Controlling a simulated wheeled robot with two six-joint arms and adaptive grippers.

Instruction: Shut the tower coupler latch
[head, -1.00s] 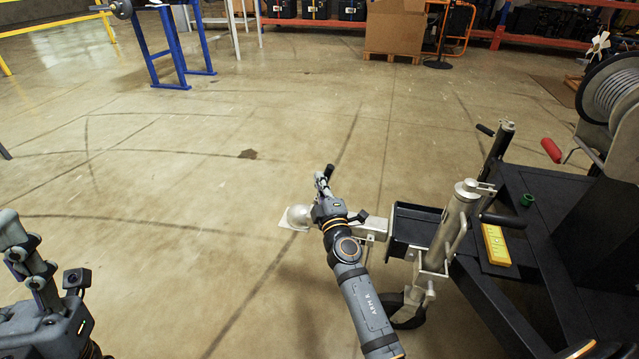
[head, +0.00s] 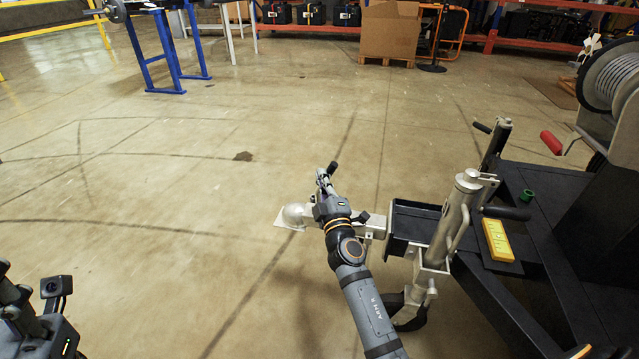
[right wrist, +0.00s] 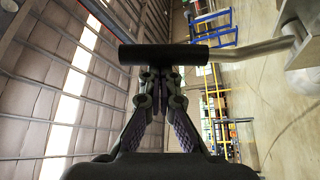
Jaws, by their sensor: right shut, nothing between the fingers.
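The silver tower coupler (head: 293,215) is at the end of the trailer tongue (head: 372,226), left of the black trailer bed. Its latch is a bent metal lever (right wrist: 250,51) with a black crosswise grip (right wrist: 163,55); the grip also shows in the head view (head: 333,167), raised above the coupler. My right gripper (head: 323,180) is shut and empty over the coupler. In the right wrist view its fingertips (right wrist: 158,75) are right behind the grip; whether they touch it is unclear. My left gripper (head: 12,298) is cut off at the lower left edge, its jaws unclear.
The jack post (head: 455,220) and a black crank handle (head: 506,213) stand right of my right arm. A yellow device (head: 497,240) lies on the black trailer bed (head: 545,215), with a cable reel (head: 610,80) behind. The floor left of the coupler is clear.

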